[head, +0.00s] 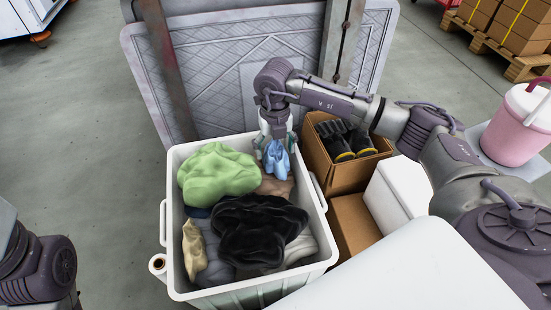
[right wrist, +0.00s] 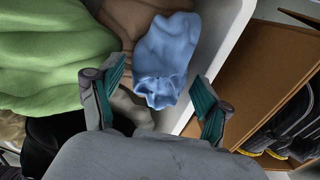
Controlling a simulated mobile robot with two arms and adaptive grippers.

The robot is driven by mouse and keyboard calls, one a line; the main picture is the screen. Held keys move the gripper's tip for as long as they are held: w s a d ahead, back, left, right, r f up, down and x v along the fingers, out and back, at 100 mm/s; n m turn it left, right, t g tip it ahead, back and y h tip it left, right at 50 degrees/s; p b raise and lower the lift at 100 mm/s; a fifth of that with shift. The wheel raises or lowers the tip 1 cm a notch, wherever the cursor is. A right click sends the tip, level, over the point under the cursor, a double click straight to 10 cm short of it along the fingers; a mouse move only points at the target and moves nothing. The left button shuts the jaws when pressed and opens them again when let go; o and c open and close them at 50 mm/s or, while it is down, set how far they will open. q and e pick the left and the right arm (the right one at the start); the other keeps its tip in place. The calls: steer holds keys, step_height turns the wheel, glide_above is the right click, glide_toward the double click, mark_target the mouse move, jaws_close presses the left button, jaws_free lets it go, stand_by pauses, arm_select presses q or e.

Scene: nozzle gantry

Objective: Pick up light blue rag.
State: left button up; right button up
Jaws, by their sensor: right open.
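The light blue rag (head: 277,160) lies crumpled at the far right corner of the white bin (head: 174,240), against its wall. In the right wrist view the rag (right wrist: 165,60) shows ahead of the fingers, its near end between the two fingertip lines. My right gripper (head: 274,140) is above the rag, pointing down. In the right wrist view my right gripper (right wrist: 158,95) is open, with its teal-padded fingers spread to either side of the rag. I cannot tell whether they touch it. My left gripper is not in view.
In the bin a green rag (head: 218,170), a black rag (head: 260,225), a brown rag (head: 275,187) and a tan rag (head: 194,250) lie close by. A cardboard box with black boots (head: 335,178) stands right of the bin. A grey panel (head: 215,95) stands behind it.

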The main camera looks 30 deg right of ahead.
step_height(320, 180, down, 3)
steer(key=shift+r+b, duration=0.1)
steer(key=shift+b, duration=0.45)
steer(key=shift+r, duration=0.1)
steer(key=c, duration=1)
steer(key=shift+r, duration=0.15)
